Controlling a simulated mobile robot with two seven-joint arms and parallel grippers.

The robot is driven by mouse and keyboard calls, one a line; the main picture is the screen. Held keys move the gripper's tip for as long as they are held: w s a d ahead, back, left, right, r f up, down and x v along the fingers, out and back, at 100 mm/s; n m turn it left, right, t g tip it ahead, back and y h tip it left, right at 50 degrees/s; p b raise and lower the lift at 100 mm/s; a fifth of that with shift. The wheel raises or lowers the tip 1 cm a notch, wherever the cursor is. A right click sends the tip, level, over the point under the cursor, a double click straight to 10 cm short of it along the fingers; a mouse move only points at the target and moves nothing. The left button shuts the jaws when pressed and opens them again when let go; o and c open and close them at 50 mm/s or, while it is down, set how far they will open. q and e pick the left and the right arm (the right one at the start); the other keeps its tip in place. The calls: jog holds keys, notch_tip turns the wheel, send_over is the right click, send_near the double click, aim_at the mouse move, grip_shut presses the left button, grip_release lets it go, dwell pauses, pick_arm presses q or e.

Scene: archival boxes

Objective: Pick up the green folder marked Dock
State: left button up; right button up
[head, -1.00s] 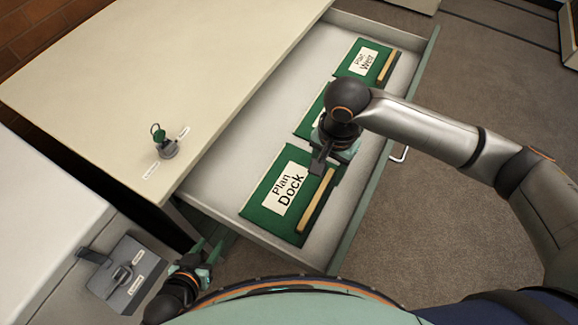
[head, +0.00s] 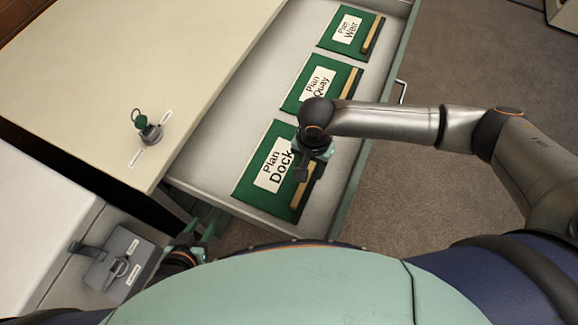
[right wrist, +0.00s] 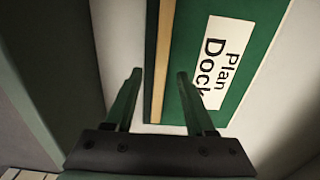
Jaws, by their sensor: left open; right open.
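The green folder marked Dock (head: 248,184) lies flat in the open drawer, nearest to me, with a white label and a wooden strip (head: 299,196) along its right edge. My right gripper (head: 303,172) is above that strip and hides part of it. In the right wrist view, the open fingers (right wrist: 159,75) point down with the wooden strip (right wrist: 162,62) showing between them; the Dock folder (right wrist: 190,45) lies to the right. I cannot tell the remaining height. My left gripper (head: 207,228) is open and empty near the drawer's front left corner.
The drawer (head: 233,92) also holds green folders marked Quay (head: 335,78) and Weir (head: 354,22), farther back. A cabinet top (head: 120,75) with a key switch (head: 150,133) is at left. A grey latch box (head: 118,262) sits at lower left.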

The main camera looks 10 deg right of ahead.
notch_tip(320, 180, down, 2)
jog(key=shift+f, duration=0.1)
grip_shut()
dwell(0.5)
